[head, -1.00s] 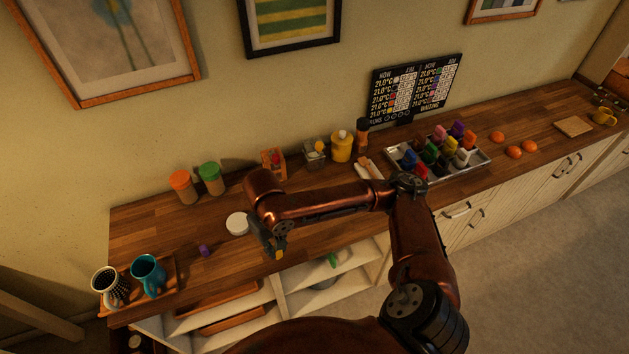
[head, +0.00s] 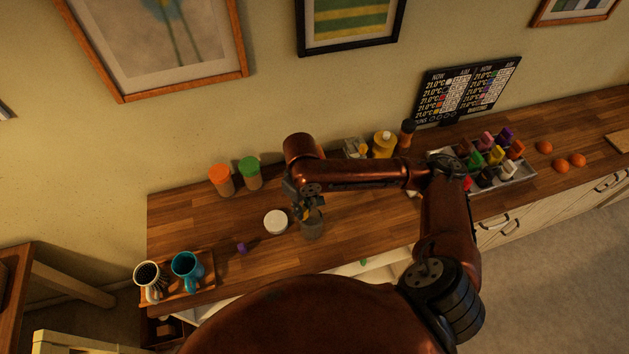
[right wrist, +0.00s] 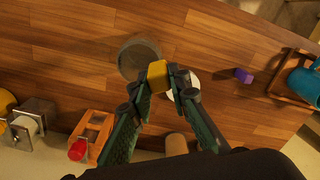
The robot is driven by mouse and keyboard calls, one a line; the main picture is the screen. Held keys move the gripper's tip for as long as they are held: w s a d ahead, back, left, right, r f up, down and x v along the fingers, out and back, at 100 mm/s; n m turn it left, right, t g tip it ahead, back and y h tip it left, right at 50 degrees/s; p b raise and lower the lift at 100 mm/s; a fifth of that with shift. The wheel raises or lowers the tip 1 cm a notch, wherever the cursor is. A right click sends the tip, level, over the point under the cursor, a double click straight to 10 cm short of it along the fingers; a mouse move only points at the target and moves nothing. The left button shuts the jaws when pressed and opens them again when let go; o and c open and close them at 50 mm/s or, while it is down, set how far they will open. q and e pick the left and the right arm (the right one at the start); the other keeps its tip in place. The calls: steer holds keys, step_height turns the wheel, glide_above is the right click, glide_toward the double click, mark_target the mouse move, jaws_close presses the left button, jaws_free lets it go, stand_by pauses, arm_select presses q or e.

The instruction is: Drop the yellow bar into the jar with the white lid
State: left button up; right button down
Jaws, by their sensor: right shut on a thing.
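My right gripper (head: 303,213) is shut on the yellow bar, which shows between the fingertips in the right wrist view (right wrist: 157,76). An open grey see-through jar (head: 313,226) stands on the wooden worktop beside and just below the gripper; its round mouth shows in the right wrist view (right wrist: 139,44). The bar appears at the jar's rim edge in that view; I cannot tell its height above it. A round white lid (head: 276,222) lies left of the jar in the head view, partly hidden by a finger in the wrist view. My left gripper is not in view.
Jars with orange (head: 219,173) and green (head: 249,166) lids stand behind. A small purple block (head: 242,248) and a tray with a blue mug (head: 187,271) are to the left. A wooden rack with a red item (right wrist: 92,135) shows in the wrist view.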

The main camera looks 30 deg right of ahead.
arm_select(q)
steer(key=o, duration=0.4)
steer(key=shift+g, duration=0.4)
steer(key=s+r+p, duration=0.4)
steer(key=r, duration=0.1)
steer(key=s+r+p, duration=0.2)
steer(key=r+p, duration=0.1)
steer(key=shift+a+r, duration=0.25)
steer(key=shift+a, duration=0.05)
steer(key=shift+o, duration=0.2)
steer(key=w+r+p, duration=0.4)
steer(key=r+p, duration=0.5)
arm_select(e)
steer(key=w+d+r+n, duration=0.1)
steer(key=d+r+n, duration=0.35)
steer(key=n, duration=0.65)
arm_select(q)
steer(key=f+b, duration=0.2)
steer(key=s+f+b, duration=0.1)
steer(key=b, duration=0.1)
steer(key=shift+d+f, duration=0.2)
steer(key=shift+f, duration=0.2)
arm_select(e)
step_height(320, 180, down, 7)
steer(key=shift+r, duration=0.15)
steer(key=shift+d, duration=0.1)
